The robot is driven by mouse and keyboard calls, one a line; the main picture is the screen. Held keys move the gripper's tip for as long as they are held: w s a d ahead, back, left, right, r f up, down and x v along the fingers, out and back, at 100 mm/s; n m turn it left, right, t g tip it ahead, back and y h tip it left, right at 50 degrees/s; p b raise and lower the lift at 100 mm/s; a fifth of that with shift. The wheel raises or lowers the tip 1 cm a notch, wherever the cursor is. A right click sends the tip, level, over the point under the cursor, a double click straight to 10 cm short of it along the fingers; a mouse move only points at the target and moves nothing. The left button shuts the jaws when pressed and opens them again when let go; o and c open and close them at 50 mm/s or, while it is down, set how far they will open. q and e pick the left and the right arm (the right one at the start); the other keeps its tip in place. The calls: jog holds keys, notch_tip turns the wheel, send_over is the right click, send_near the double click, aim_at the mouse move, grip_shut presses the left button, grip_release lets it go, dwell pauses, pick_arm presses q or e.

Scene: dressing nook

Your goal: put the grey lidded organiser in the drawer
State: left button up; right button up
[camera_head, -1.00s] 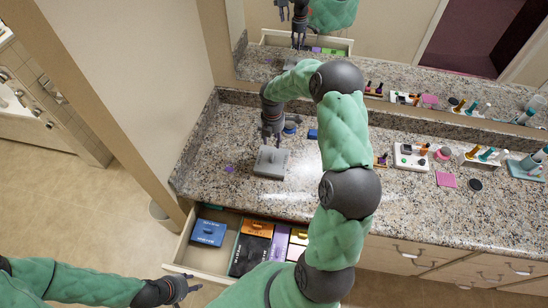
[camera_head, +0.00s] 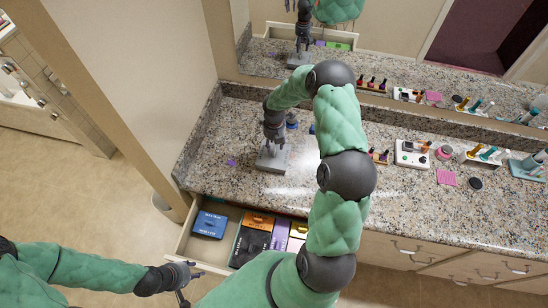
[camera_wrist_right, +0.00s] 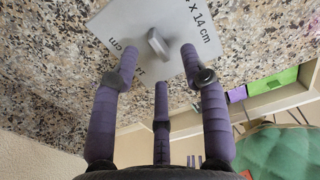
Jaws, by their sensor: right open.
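The grey lidded organiser (camera_head: 268,163) sits on the granite counter, left of centre, above the open drawer. In the right wrist view its pale lid (camera_wrist_right: 180,17) carries printed size text and a small raised handle (camera_wrist_right: 157,42). My right gripper (camera_head: 273,148) is over the lid, pointing down. Its fingers (camera_wrist_right: 156,65) are spread around the handle and open, and no grip shows. The drawer (camera_head: 182,245) is pulled out below the counter. My left gripper (camera_head: 190,275) is at the lower left, beside the drawer's front; its finger opening is unclear.
The drawer holds a blue box (camera_head: 209,224), a black box (camera_head: 248,246), an orange box (camera_head: 258,220) and purple and yellow ones. Bottles and a white holder (camera_head: 411,155) stand at the right of the counter. A wall borders the left.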

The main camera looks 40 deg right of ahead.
aim_at(274, 155)
jog(key=f, duration=0.5)
jog(key=shift+w+a+f+b, duration=0.1)
jog(key=shift+w+a+b, duration=0.1)
jog(key=shift+b, duration=0.15)
grip_shut()
